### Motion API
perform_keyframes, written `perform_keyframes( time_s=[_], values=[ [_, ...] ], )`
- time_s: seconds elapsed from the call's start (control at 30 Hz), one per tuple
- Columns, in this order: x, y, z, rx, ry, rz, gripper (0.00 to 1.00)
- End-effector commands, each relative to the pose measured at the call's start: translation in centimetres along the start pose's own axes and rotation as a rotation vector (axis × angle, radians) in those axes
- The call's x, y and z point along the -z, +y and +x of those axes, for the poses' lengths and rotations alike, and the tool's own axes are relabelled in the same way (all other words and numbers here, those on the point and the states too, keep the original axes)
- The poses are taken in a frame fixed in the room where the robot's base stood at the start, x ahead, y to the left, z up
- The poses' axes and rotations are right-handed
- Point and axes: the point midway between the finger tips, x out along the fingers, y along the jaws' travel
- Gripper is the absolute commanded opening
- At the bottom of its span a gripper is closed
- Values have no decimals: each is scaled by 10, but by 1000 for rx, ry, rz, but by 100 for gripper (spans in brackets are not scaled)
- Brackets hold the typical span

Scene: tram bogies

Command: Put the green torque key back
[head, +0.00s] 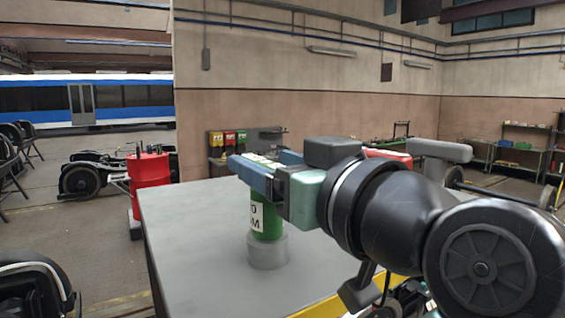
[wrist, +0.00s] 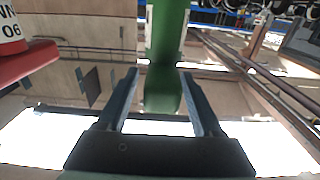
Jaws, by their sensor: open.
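The green torque key (head: 268,222) is an upright green cylinder with a white label. Its lower end meets a grey round collar (head: 268,252) on the grey table; I cannot tell how deep it sits. My gripper (head: 262,168) is at the key's upper part, with its blue fingers on either side. The fingers are open. In the wrist view, the green key (wrist: 165,50) shows between and beyond the fingertips of my gripper (wrist: 160,74), with a gap visible at each side. My fingers hide part of the key in the head view.
The grey table top (head: 190,235) is clear on the left. A red object with a white label (wrist: 12,30) is near at left in the wrist view. A red drum (head: 151,182) stands beyond the table. Shelves (head: 515,145) stand far right.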

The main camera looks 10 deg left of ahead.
Motion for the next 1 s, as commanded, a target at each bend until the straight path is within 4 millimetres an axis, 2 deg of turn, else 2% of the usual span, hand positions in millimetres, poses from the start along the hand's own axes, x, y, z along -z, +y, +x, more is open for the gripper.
perform_keyframes(
  time_s=[0.17,0.5,0.63,0.8,1.0],
  values=[
    [-2,1,-19,-5,5,-4,67],
    [-3,1,-90,-5,4,-6,67],
    [-1,1,-109,-4,3,-3,67],
    [1,2,-117,-17,13,5,67],
    [0,29,-97,-206,154,46,67]
  ],
)
